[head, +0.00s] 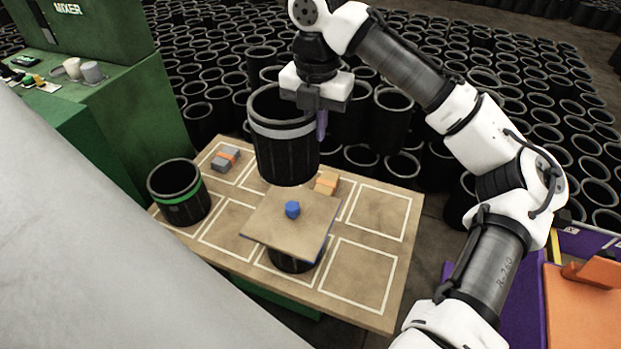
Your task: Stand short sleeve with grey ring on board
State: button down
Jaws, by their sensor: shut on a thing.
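A black sleeve with a grey ring (284,158) is upright in the grip of my gripper (318,97), which is shut on its right rim. The sleeve's lower end overlaps the far edge of a square brown board (268,222) with a blue knob (292,209) on top. I cannot tell whether the sleeve touches anything below. The square board lies on top of another black sleeve (291,264), mostly hidden under it. All this is above a larger tan board (232,216) marked with white rectangles.
A black sleeve with a green ring (181,197) stands at the larger board's left edge. A grey block (226,159) and a tan block (326,183), each with an orange band, lie at the back. The right-hand rectangles are bare. Many black sleeves stand behind; a green mixer (110,75) is left.

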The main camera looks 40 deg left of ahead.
notch_tip(320, 180, down, 16)
jog(key=p, duration=0.2)
jog(key=shift+f, duration=0.75)
jog(key=c, duration=1.6)
grip_release()
jog(key=shift+o, duration=0.2)
jog(key=shift+r, duration=0.1)
